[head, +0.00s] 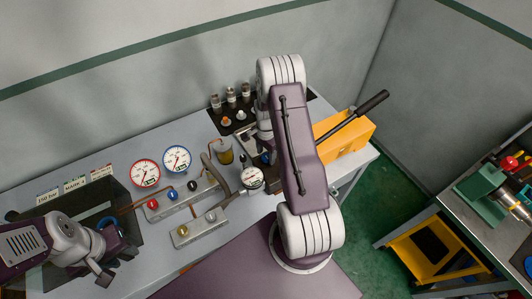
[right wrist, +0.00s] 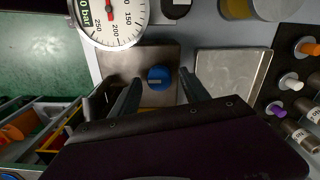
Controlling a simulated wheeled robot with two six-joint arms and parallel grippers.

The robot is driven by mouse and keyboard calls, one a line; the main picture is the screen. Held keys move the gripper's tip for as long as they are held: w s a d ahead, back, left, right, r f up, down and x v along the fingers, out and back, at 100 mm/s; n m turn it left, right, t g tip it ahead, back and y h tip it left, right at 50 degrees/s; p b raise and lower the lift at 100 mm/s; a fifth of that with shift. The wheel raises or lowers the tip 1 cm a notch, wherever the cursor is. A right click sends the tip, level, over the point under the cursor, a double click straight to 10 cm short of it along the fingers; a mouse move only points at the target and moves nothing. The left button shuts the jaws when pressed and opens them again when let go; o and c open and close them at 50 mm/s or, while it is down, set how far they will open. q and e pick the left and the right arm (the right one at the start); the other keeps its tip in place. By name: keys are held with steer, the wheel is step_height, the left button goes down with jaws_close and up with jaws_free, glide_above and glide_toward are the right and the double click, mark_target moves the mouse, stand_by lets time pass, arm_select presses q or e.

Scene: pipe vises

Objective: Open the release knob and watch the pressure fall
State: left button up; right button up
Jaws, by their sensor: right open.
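In the right wrist view a round blue knob (right wrist: 158,77) sits on a brownish metal plate, between and just beyond the fingertips of my right gripper (right wrist: 160,92). The fingers are open, apart on either side of it, with no visible contact. A white pressure gauge (right wrist: 112,18) with a red needle stands beside the plate, partly cut off by the frame; its exact reading cannot be told. In the head view the gauge (head: 252,178) is left of my right arm, which hides much of the knob's surroundings. My left gripper (head: 105,268) hovers at the lower left; its opening is unclear.
A red-rimmed gauge (head: 145,173) and a blue-rimmed gauge (head: 177,159) stand on the bench, with manifolds of coloured knobs in front. A yellow pump box (head: 350,140) with a black lever is at the right. Small fittings (head: 232,97) stand on a dark mat at the back.

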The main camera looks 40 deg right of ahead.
jaws_close()
steer(key=shift+n, duration=0.3)
steer(key=n+b, duration=0.1)
steer(key=n, duration=0.1)
steer(key=shift+n, duration=0.4)
steer(key=n+b, duration=0.1)
steer(key=n, duration=0.2)
steer(key=shift+n, duration=0.3)
steer(key=n+b, duration=0.1)
steer(key=n, duration=0.3)
steer(key=shift+w, duration=0.1)
steer(key=shift+r+n, duration=0.1)
steer(key=shift+n, duration=2)
